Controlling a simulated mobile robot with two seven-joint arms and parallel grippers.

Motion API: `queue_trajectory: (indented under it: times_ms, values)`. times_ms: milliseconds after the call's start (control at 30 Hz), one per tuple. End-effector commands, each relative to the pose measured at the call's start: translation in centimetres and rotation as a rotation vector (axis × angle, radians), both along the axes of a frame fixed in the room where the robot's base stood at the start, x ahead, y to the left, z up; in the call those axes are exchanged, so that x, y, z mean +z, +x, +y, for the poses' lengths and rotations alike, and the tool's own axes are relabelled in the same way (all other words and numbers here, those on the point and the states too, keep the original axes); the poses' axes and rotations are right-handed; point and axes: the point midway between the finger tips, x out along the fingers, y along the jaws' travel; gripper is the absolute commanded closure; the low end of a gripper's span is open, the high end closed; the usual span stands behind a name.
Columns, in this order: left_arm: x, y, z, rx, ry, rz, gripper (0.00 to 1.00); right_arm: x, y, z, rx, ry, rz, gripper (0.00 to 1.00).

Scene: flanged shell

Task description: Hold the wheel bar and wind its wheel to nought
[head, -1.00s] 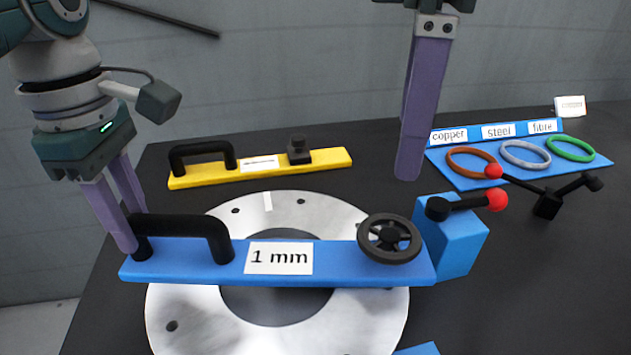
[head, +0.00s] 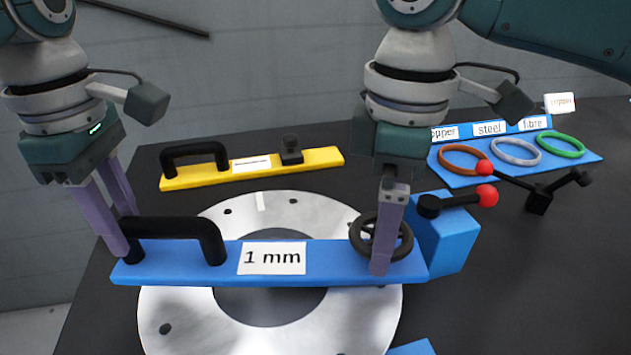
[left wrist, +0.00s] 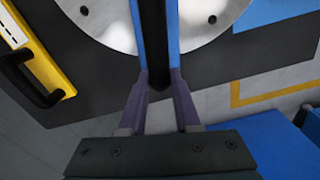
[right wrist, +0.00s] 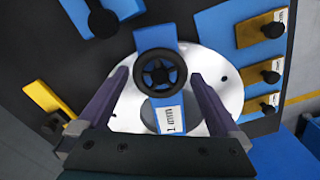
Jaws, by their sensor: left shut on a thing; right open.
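The blue wheel bar (head: 205,260) with its "1 mm" label lies across the silver flange (head: 165,315). Its black handle (head: 180,226) stands at the left end and its black wheel (head: 403,246) at the right end. My left gripper (head: 117,235) is shut on the left end of the black handle; in the left wrist view its fingers (left wrist: 160,85) close around the handle. My right gripper (head: 385,262) is over the wheel, its near finger hiding part of it. In the right wrist view its open fingers (right wrist: 155,95) stand either side of the wheel, apart from it.
A yellow bar (head: 215,178) with a handle and black knob lies behind the flange. A blue block (head: 455,240) with a red-tipped lever stands just right of the wheel. A blue tray (head: 590,160) with copper, steel and fibre rings is at the back right.

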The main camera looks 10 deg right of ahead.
Motion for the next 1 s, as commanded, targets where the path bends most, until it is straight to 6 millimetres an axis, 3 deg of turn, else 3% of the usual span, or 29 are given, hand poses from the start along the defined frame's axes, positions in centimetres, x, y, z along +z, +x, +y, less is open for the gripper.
queue_trajectory:
  times_ms: [67, 700, 1000]
  values:
    - [-0.08, -0.03, 0.03, 0.000, 0.001, 0.001, 1.00, 0.00, 0.00, 0.01, 0.000, 0.000, 0.000, 0.00]
    - [-0.09, -0.04, 0.03, 0.000, 0.001, 0.001, 1.00, 0.07, 0.00, 0.04, 0.000, 0.001, 0.000, 0.69]
    - [-0.09, -0.05, 0.04, 0.001, 0.001, 0.002, 1.00, 0.10, 0.02, 0.06, 0.043, 0.002, -0.001, 0.69]
